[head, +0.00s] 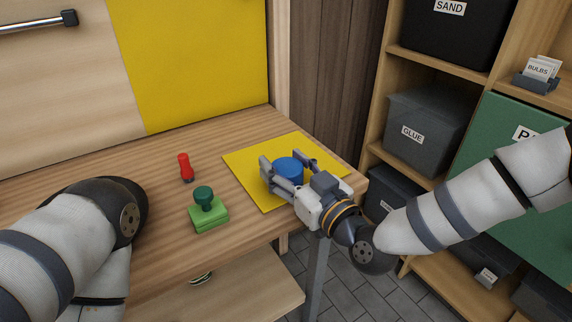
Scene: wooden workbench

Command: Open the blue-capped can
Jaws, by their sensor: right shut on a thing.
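The blue-capped can (288,165) stands on the yellow mat (252,158) at the right part of the workbench. Its round blue top shows between the fingers of my right gripper (287,167), which comes in from the lower right and is shut on it. One finger is on the left side of the blue top and the other on the right behind it. The lower part of the can is hidden by the gripper, and I cannot tell whether the cap is loose. My left arm is at the lower left, and its fingers do not show.
A green block with a dark green knob (208,212) and a small red upright object (185,167) stand left of the mat on the workbench (130,160). Shelves with a grey GLUE bin (424,128) rise at the right. The bench's back left is clear.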

